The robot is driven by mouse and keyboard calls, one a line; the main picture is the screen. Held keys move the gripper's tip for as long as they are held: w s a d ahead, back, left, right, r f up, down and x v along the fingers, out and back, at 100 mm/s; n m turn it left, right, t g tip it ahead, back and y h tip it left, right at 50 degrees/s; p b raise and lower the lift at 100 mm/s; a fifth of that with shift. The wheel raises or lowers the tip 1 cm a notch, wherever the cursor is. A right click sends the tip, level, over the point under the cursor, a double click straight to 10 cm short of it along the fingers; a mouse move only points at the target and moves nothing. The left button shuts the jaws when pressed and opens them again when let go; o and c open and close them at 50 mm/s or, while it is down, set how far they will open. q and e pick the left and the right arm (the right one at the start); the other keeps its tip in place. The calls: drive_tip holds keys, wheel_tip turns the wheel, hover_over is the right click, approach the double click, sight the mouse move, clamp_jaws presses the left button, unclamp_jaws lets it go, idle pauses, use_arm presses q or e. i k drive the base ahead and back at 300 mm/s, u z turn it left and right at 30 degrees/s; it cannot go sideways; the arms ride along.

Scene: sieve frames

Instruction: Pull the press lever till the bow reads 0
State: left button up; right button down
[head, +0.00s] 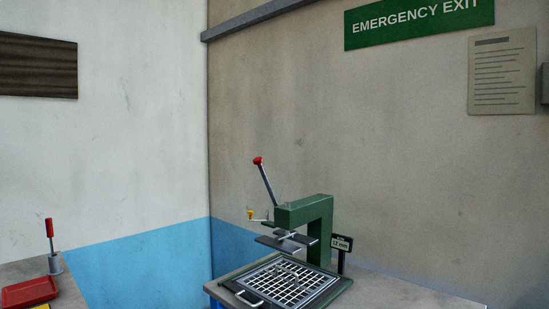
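The green press (318,212) stands on the bench in the lower middle of the head view. Its lever (265,182) is a grey rod with a red knob, tilted up and to the left. A dark pressing plate (287,242) hangs under the press arm, above a sieve frame (266,297) with a white grid. A small display (341,243) on a post beside the press seems to read about 1.8 mm; the digits are too small to be sure. Neither of my grippers is in view.
The bench (405,291) is clear to the right of the press. At the lower left, another table (28,267) carries a red tray (28,292) and a red-handled tool in a grey holder (55,264). A gap separates the two tables.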

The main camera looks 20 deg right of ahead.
sight(257, 160)
drive_tip(key=z, duration=0.05)
drive_tip(key=i, duration=0.95)
drive_tip(key=u, duration=0.1)
